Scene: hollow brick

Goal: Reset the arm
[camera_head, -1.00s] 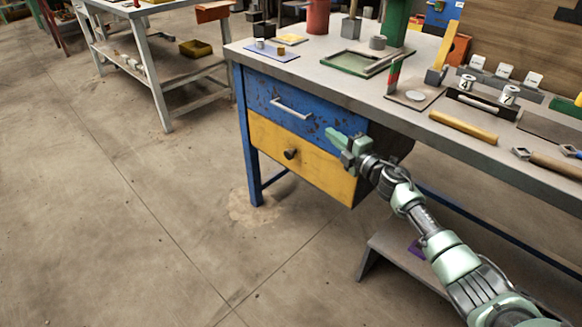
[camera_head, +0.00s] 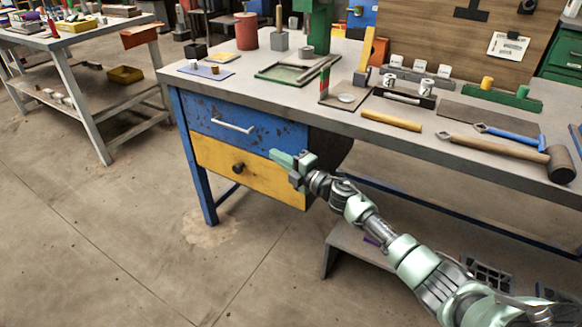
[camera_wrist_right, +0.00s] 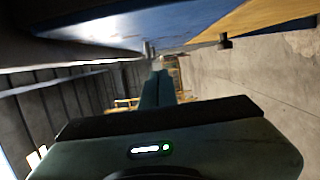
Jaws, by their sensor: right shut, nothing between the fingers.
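In the right wrist view the shut green fingers (camera_wrist_right: 157,90) point away from the camera. The drawer fronts show at the top of that view, with the yellow one (camera_wrist_right: 265,20) at the right. Both drawers look closed. My left gripper is in neither view.
The bench top (camera_head: 300,110) carries a hammer (camera_head: 500,155), a yellow bar (camera_head: 391,120), a green-framed tray (camera_head: 262,74) and a red canister (camera_head: 246,31). A second table (camera_head: 60,42) stands at left. A low grey step (camera_head: 343,245) is under the bench. The floor at left is clear.

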